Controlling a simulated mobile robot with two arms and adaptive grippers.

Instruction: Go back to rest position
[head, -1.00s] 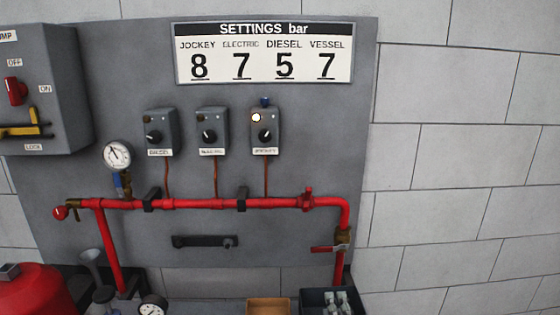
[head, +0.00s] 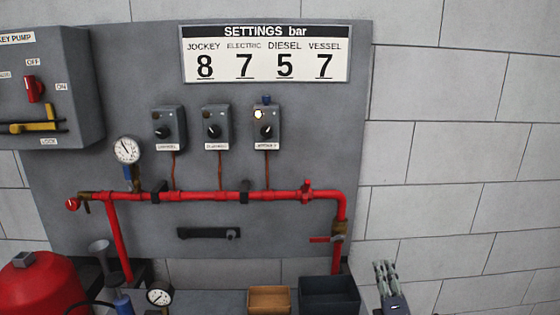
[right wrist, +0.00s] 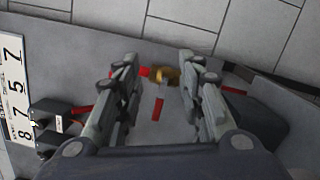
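My right gripper (head: 384,273) is at the bottom right of the head view, in front of the white block wall and right of the dark bin. In the right wrist view my right gripper (right wrist: 160,85) has its two fingers wide apart, with nothing between them. Beyond the fingers, the brass valve (right wrist: 165,76) with its red lever (right wrist: 158,108) shows at a distance. The same valve (head: 338,229) is on the red pipe's right end in the head view. My left gripper is in neither view.
A grey panel carries the settings sign (head: 265,54), three switch boxes (head: 217,130), a gauge (head: 126,150) and the red pipe (head: 215,197). Below stand a brown bin (head: 269,300), a dark bin (head: 329,295) and a red tank (head: 38,290). The wall at right is clear.

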